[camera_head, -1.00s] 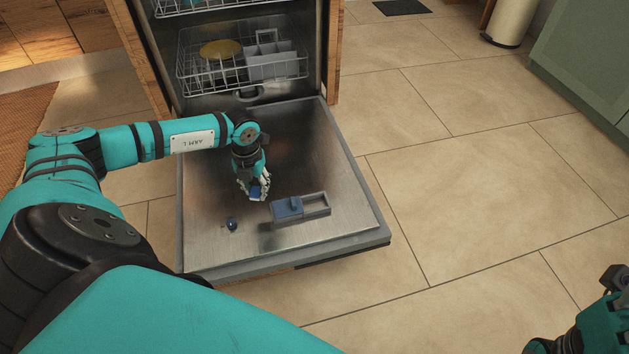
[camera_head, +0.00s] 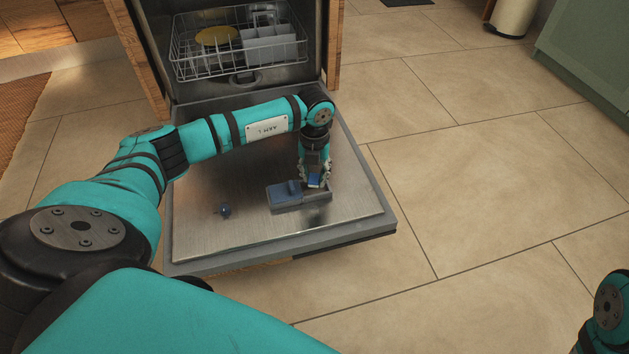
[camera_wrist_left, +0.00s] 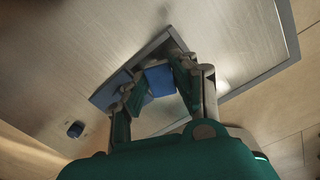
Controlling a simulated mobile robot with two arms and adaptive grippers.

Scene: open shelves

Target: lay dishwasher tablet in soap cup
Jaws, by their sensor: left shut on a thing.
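The blue dishwasher tablet (camera_head: 314,181) is between the fingers of my left gripper (camera_head: 315,178), which is shut on it. It also shows in the left wrist view (camera_wrist_left: 160,80). The gripper points down over the right end of the soap cup (camera_head: 285,207), a grey tray on the open dishwasher door with a raised blue-grey lid (camera_head: 294,187) at its left part. The fingers partly hide the cup's right compartment, so I cannot tell whether the tablet touches it. At the lower right edge a part of my right arm shows, but its fingers do not.
A small dark blue object (camera_head: 224,210) lies on the door (camera_head: 350,215), left of the cup. Behind, the dishwasher's lower rack (camera_head: 184,62) holds a yellow dish (camera_head: 216,36) and a grey basket (camera_head: 268,48).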

